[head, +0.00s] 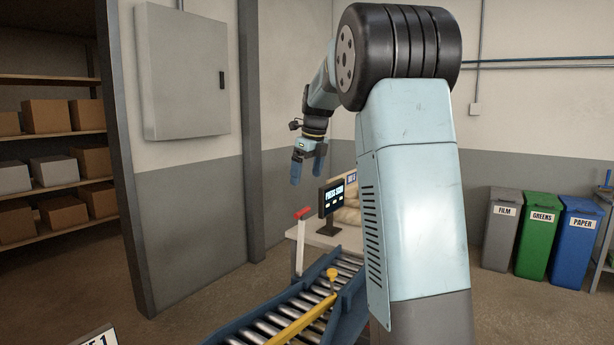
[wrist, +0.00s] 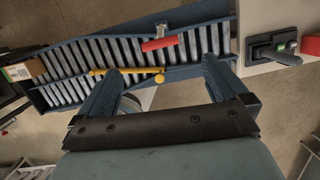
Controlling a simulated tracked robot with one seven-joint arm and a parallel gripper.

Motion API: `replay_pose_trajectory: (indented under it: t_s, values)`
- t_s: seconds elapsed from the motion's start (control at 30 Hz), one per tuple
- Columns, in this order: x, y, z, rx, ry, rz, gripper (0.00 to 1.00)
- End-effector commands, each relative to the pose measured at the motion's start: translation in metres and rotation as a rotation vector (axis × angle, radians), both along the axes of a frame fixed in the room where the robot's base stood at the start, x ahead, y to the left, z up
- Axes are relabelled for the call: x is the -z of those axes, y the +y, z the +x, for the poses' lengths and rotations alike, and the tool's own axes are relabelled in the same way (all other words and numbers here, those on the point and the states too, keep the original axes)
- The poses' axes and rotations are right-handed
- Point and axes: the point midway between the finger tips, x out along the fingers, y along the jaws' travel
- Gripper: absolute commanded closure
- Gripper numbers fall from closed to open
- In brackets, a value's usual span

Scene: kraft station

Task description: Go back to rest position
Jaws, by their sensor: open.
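My gripper (head: 308,169) hangs pointing down in the head view, above and a little behind the roller conveyor. In the wrist view its two fingers (wrist: 162,72) are spread apart with nothing between them but the view of the conveyor below. The gripper is open and empty, apart from everything under it. My arm hides part of the work table in the head view.
Below is a roller conveyor (head: 269,327) with a yellow bar (head: 304,320) and a red-handled lever (head: 302,213). A screen (head: 334,197) stands on the table. Film, greens and paper bins (head: 536,233) stand at right. A cardboard box (wrist: 22,70) sits at the conveyor's left end.

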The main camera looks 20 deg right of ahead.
Motion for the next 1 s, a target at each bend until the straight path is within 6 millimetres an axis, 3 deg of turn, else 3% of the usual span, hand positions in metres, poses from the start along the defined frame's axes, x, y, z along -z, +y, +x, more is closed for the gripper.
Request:
replay_pose_trajectory:
  t_s: [0.27,0.43,0.73,1.0]
  values:
    - [0.000,0.000,-0.001,-0.005,-0.002,-0.001,0.00]
    - [-0.008,0.006,-0.022,-0.126,-0.026,-0.029,0.00]
    - [-0.020,0.037,-0.108,-0.663,-0.119,-0.176,0.00]
    - [-0.014,0.064,-0.190,-1.170,-0.191,-0.355,0.00]
